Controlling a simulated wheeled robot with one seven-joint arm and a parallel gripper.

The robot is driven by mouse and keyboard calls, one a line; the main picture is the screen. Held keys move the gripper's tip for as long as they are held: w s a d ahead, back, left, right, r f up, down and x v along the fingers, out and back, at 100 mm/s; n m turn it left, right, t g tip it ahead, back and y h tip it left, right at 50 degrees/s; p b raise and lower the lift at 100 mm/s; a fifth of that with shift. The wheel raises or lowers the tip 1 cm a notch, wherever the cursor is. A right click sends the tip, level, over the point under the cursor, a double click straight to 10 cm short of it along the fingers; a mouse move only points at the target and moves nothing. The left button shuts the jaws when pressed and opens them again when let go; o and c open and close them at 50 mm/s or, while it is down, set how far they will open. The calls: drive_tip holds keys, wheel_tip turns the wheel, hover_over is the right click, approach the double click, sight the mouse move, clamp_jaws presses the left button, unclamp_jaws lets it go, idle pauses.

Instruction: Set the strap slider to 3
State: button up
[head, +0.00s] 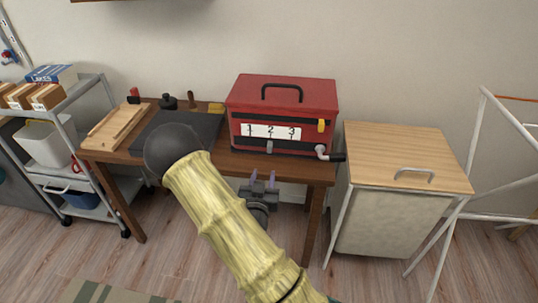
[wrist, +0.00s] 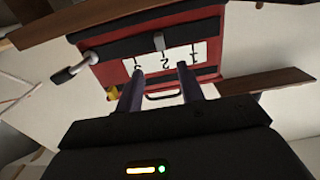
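The red box (head: 305,93) stands on the wooden desk, with a white strip (head: 258,130) numbered 1, 2, 3 from left to right on its front. The grey strap slider (head: 269,147) sits just below the strip, at about the 2. In the wrist view, which is turned over, the slider (wrist: 158,41) also lies near the 2, on a black band. My gripper (head: 263,178) is in front of and below the slider. It is open and empty, and its two dark fingers (wrist: 160,70) stand apart, short of the box front.
A crank with a dark grip (head: 330,155) sticks out at the box's lower right, near a yellow tab (head: 321,126). A dark mat (head: 195,130) and wooden tray (head: 117,126) lie left on the desk (head: 290,170). A wood-topped cabinet (head: 385,145) stands right.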

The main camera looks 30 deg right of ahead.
sight(269, 149)
drive_tip(key=x, duration=1.2)
drive_tip(key=shift+w+d, duration=0.25)
drive_tip(key=shift+w, duration=0.05)
clamp_jaws()
